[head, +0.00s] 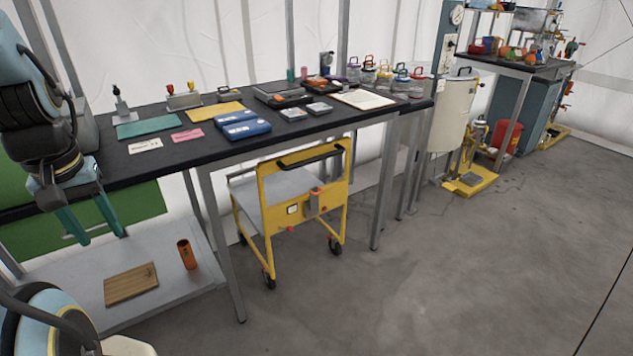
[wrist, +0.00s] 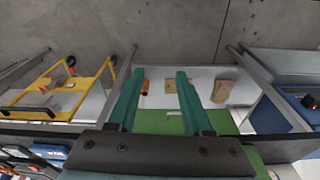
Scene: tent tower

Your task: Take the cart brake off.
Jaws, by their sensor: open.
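The yellow cart (head: 302,196) stands under the black-topped table, with a grey tray top, a black push handle (head: 309,156) and dark wheels. Its near panel carries a grey part with an orange-red piece (head: 315,192) and a few small red knobs; which of these is the brake I cannot tell. In the wrist view the cart (wrist: 62,92) is at the left. My gripper (head: 103,238) is open and empty at the left of the head view, left of the cart and apart from it. Its green fingers (wrist: 158,95) also show in the wrist view.
The table (head: 180,147) above the cart holds blue cases, cards and jars. A low grey shelf (head: 182,293) left of the cart bears an orange cup (head: 187,254) and a wooden board (head: 131,284). Table legs stand on both sides of the cart. The floor (head: 430,280) at right is clear.

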